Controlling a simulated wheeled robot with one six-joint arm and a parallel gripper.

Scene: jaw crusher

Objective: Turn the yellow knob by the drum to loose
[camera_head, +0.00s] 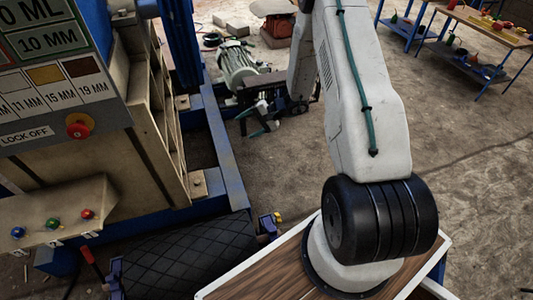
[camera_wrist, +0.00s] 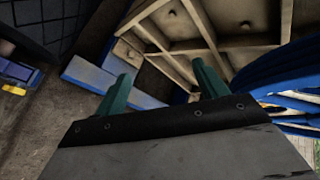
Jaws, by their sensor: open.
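The yellow knob (camera_head: 278,217) sits on a small blue bracket at the right end of the black diamond-patterned drum (camera_head: 185,262). In the wrist view a yellow part on a blue bracket (camera_wrist: 14,90) at the far left edge appears to be this knob. My gripper (camera_wrist: 162,70) shows two green fingers spread apart with nothing between them. In the head view my gripper (camera_head: 262,124) is small, beyond the drum and knob, partly behind my arm. It is clear of the knob. The knob's exact setting is too small to read.
The ribbed crusher body (camera_head: 165,110) and blue frame (camera_head: 218,150) stand left of my gripper. A panel with a red lock-off button (camera_head: 78,127) and a box with coloured buttons (camera_head: 52,222) are nearer. A green motor (camera_head: 238,65) lies behind. Bare floor is at right.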

